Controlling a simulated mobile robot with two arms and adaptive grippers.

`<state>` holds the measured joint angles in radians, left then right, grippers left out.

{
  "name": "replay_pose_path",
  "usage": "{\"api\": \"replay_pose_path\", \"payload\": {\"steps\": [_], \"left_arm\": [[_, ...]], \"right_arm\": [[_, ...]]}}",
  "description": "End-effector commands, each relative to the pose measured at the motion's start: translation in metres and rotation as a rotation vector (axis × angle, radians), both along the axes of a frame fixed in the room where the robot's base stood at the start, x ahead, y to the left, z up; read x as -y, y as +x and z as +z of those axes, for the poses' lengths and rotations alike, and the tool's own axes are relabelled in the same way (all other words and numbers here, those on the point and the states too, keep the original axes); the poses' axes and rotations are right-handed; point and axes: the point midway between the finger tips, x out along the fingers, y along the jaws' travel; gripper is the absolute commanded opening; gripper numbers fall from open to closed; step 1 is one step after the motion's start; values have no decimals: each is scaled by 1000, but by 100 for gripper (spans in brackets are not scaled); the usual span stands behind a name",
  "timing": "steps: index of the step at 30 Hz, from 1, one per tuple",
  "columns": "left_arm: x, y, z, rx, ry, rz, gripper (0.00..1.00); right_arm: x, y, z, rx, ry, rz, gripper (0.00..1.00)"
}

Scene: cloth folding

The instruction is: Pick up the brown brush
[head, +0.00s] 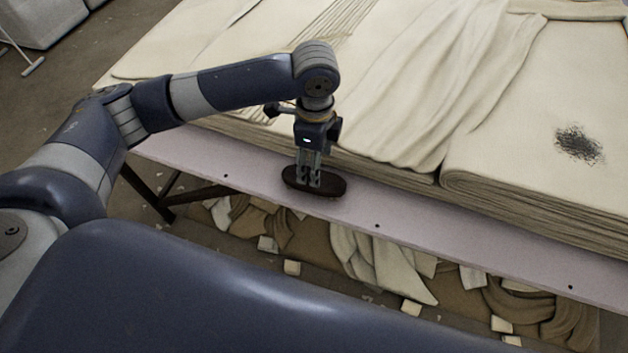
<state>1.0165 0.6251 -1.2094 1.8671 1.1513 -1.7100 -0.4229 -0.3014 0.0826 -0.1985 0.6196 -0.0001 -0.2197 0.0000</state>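The brown brush (328,188) is a dark oval lying on the pale pinkish table edge (400,222), in front of the stacked cloth. My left gripper (308,182) points down at the brush from above. Its fingertips overlap the brush's left and middle part. The fingers look close together, but I cannot tell whether they are closed on the brush or only touching it. My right gripper is not in view.
Layers of folded cream cloth (400,80) cover the table behind the brush. A dark speckled patch (578,145) lies on the cloth at right. Cloth scraps (375,262) fill the space below the table. The table edge right of the brush is clear.

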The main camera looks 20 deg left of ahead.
Motion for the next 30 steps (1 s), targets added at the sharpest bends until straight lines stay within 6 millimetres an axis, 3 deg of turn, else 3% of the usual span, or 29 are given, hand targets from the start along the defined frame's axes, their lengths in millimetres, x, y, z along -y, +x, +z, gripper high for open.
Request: {"api": "replay_pose_path", "payload": {"steps": [3, 11, 18, 28, 30], "left_arm": [[0, -1, -20, -2, 0, 2, 62], [-1, 1, -41, -1, 0, 1, 62], [-2, 3, -77, -1, 0, -1, 62], [-3, 3, -85, 3, -1, -1, 62], [-3, 3, -85, 2, -1, -1, 48]], "right_arm": [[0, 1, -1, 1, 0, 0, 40], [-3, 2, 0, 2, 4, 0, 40], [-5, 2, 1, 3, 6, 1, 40], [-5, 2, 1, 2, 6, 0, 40], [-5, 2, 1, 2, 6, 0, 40]]}}
